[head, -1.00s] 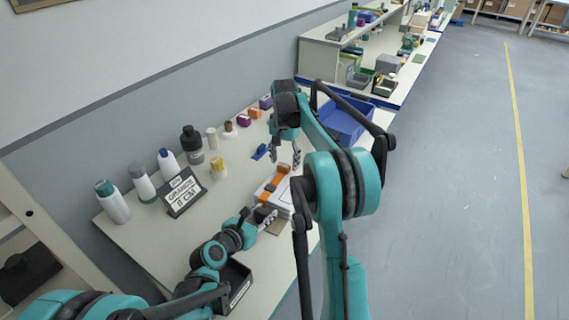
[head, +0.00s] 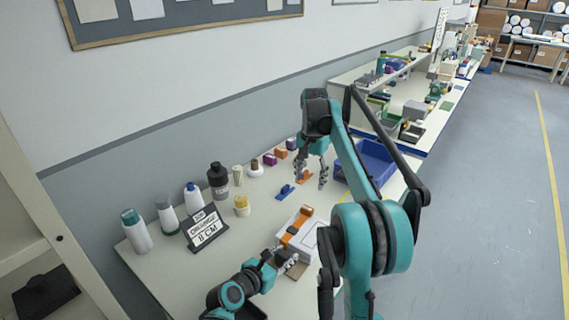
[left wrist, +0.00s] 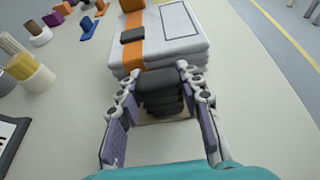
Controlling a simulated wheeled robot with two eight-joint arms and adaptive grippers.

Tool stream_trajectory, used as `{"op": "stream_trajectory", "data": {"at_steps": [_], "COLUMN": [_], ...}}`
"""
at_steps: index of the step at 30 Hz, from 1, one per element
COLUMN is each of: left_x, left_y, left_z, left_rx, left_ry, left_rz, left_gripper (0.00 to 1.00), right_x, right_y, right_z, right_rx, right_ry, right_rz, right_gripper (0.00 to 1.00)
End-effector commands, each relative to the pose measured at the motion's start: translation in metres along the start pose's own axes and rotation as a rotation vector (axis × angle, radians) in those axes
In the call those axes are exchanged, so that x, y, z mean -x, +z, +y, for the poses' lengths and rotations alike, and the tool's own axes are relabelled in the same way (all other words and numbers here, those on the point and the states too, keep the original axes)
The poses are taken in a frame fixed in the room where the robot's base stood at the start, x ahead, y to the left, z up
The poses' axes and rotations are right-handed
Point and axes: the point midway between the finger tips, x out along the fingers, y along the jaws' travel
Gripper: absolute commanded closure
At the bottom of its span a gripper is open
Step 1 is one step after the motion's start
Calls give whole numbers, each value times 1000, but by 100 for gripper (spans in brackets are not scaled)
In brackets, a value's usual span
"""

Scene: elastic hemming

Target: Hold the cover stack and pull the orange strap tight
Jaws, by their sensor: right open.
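The cover stack (head: 301,238) is several flat white layers on the table. The orange strap (head: 292,232) runs over its left part and down the near side, with a dark buckle (left wrist: 132,36) on top. My left gripper (head: 283,262) is at the stack's near end. In the left wrist view its fingers (left wrist: 158,82) close on both sides of a black layered block (left wrist: 160,95) at that end. My right gripper (head: 312,180) is open and empty, above the table beyond the stack. My right arm covers the area to the right of the stack.
Bottles (head: 136,231) and a black sign (head: 205,228) reading "ORANGE 8 CM" stand at the left. A blue clip-like part (head: 286,192) lies beyond the stack. A blue bin (head: 372,160) stands at the far right. Bare tabletop (head: 245,240) lies left of the stack.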

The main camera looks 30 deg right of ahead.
Motion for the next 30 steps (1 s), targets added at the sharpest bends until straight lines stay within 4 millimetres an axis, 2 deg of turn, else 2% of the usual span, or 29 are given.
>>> {"op": "stream_trajectory", "data": {"at_steps": [1,2,11,14,17,27,30], "left_x": [0,0,0,6,21,94,107], "left_y": [0,0,0,0,0,0,0], "left_z": [-1,-1,0,1,1,0,0], "left_rx": [0,0,0,0,0,1,1], "left_ry": [-1,-1,0,1,3,3,1], "left_rz": [1,0,0,0,0,-1,0], "left_gripper": [50,42,41,41,41,41,41], "right_x": [0,0,0,0,0,0,0], "right_y": [0,0,0,0,0,0,0], "right_z": [0,0,0,0,0,0,0], "right_rx": [0,0,0,0,0,0,0], "right_ry": [0,0,0,0,0,0,0], "right_rz": [0,0,0,0,0,0,0], "right_gripper": [41,41,41,41,41,41,41]}}
